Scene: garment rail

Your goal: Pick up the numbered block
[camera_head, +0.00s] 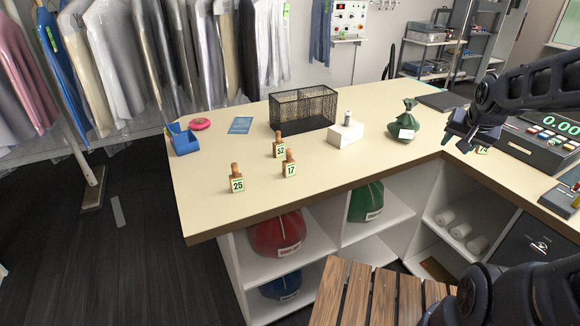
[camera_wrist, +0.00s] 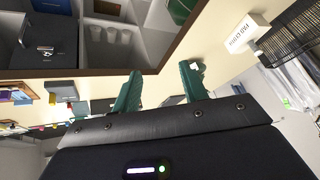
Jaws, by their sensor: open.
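Three small wooden blocks with pale number plates stand upright on the cream counter (camera_head: 340,165): block 25 (camera_head: 237,184), block 52 (camera_head: 279,150) and block 17 (camera_head: 289,169). Another numbered plate (camera_head: 482,150) shows at the right, just beside and partly hidden by my gripper; its number is too small to read surely. My gripper (camera_head: 459,143) is above the counter's inner corner at the right, far from the three blocks. In the wrist view its two fingers (camera_wrist: 161,86) are spread apart, and I see no block held between them.
A wire basket (camera_head: 303,108), a white box (camera_head: 346,133) and a green tied bag (camera_head: 404,122) stand behind and right of the blocks. A blue holder (camera_head: 182,139) and pink disc (camera_head: 200,124) lie at the left. A register (camera_head: 548,138) is at the right. The counter's front is clear.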

